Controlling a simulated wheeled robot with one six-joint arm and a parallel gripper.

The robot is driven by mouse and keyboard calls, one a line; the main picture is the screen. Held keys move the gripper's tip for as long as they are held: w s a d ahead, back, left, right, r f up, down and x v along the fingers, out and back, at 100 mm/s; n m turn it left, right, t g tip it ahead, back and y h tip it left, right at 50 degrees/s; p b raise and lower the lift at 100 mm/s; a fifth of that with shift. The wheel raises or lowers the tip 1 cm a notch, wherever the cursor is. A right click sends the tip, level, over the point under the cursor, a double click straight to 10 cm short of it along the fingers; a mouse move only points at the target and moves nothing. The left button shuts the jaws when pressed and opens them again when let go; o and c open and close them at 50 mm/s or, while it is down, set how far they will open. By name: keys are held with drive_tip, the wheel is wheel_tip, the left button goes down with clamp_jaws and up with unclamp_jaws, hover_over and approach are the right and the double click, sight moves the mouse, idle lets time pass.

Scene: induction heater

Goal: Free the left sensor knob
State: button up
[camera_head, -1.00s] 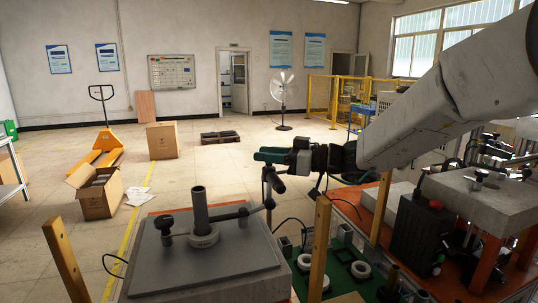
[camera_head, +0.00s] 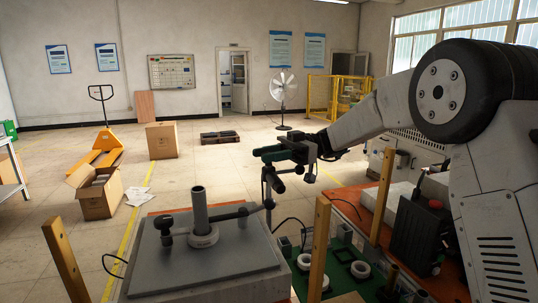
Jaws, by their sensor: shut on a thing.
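My gripper (camera_head: 275,155) is beyond the right rear corner of the grey plate, with its arm coming in from the right. Its dark green jaws are shut at the top of a thin dark stand (camera_head: 266,190), on a dark knob-like part. The jaws mostly hide this part, and I cannot make out its edges. A short dark rod (camera_head: 278,185) sticks out beside the stand, just below the gripper. I cannot tell for certain which part is the left sensor knob.
The grey plate (camera_head: 150,265) carries a post (camera_head: 200,210) in a ring and a black knob (camera_head: 166,230). Wooden uprights (camera_head: 320,240) stand to the right. A green board (camera_head: 345,262) with pale rings lies between uprights.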

drive_tip(key=shift+n+g+h, duration=0.3)
drive_tip(key=shift+n+g, duration=0.1)
drive_tip(key=shift+g, duration=0.2)
drive_tip(key=o, duration=1)
drive_tip(key=shift+c, duration=0.2)
drive_tip(key=shift+w+d, duration=0.1)
